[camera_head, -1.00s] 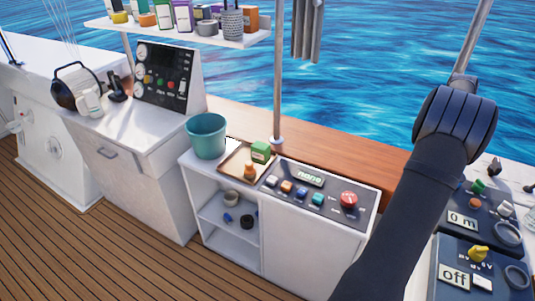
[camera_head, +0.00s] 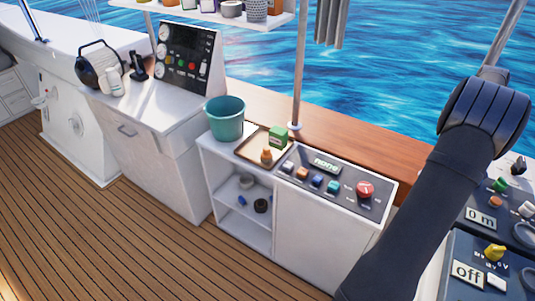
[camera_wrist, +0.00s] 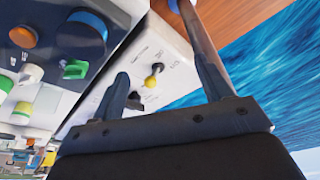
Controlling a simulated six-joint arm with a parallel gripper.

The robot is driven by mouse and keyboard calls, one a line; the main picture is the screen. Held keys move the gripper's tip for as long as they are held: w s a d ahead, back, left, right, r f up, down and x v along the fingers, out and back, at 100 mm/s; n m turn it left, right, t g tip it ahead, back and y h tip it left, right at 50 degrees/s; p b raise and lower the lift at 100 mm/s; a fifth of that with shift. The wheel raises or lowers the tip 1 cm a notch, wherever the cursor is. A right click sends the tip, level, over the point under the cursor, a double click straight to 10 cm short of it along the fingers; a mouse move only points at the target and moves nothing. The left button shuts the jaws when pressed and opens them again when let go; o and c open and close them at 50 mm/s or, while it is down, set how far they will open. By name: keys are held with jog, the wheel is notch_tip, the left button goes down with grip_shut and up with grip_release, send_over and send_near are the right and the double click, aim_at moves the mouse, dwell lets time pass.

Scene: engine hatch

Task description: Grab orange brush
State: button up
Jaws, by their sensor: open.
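I cannot make out an orange brush for certain in either view. A small orange object (camera_head: 266,156), too small to identify, stands upright on a shallow tray (camera_head: 246,153) beside a green box (camera_head: 278,136). My gripper (camera_wrist: 155,45) shows in the wrist view with its two fingers apart. Nothing is held between them, and a panel with a yellow knob (camera_wrist: 151,81) lies behind the gap. In the head view my arm rises at the right and my gripper cannot be seen.
A teal bucket (camera_head: 225,119) stands left of the tray. A button panel with a red button (camera_head: 365,190) is to its right. A white cabinet (camera_head: 325,240) with open shelves is below. The wooden deck (camera_head: 110,225) is clear.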

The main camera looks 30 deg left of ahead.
dwell(0.4)
jog(key=a+f+m, duration=0.1)
jog(key=a+m, duration=0.1)
jog(key=a, duration=1.2)
jog(key=m+g+y, duration=0.3)
jog(key=m, duration=0.9)
send_over(267, 147)
jog(key=d, duration=0.3)
notch_tip(267, 147, down, 5)
jog(key=f, duration=0.3)
jog(key=a+f, duration=0.1)
jog(key=f, duration=0.3)
jog(key=a+f, duration=0.1)
jog(key=f, duration=0.3)
jog(key=shift+s+f, duration=0.2)
jog(key=shift+f, duration=0.05)
jog(key=shift+t, duration=0.3)
jog(key=shift+w+a+f, duration=0.1)
jog(key=shift+a+f, duration=0.1)
jog(key=shift+f, duration=0.8)
jog(key=shift+s+a+f, duration=0.1)
jog(key=shift+a+f, duration=0.05)
jog(key=shift+f, duration=0.8)
jog(key=shift+w+a+f, duration=0.1)
jog(key=shift+a+f, duration=0.1)
jog(key=shift+f, duration=0.8)
jog(key=c, duration=1.1)
